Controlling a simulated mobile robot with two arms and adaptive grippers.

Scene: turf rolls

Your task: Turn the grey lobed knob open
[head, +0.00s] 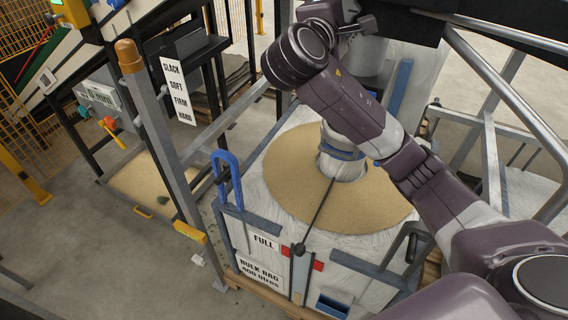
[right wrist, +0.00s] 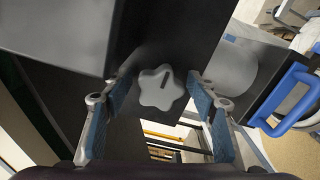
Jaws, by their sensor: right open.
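The grey lobed knob (right wrist: 160,88) sits on a dark panel in the right wrist view, with a short dark mark on its face. My right gripper (right wrist: 158,94) is open, with one blue-padded finger on each side of the knob. A gap shows between each finger and the knob, so I see no contact. In the head view my right arm reaches in from the right to the upper middle. I cannot make out the knob or the right fingers there. My left gripper is in neither view.
A bulk bag (head: 262,192) with a sand-coloured top stands below my right arm. A blue handle (head: 228,178) rises at its frame, and another blue handle (right wrist: 290,98) is at the right in the wrist view. A grey post with an orange cap (head: 128,56) and a firmness sign (head: 178,90) stand left.

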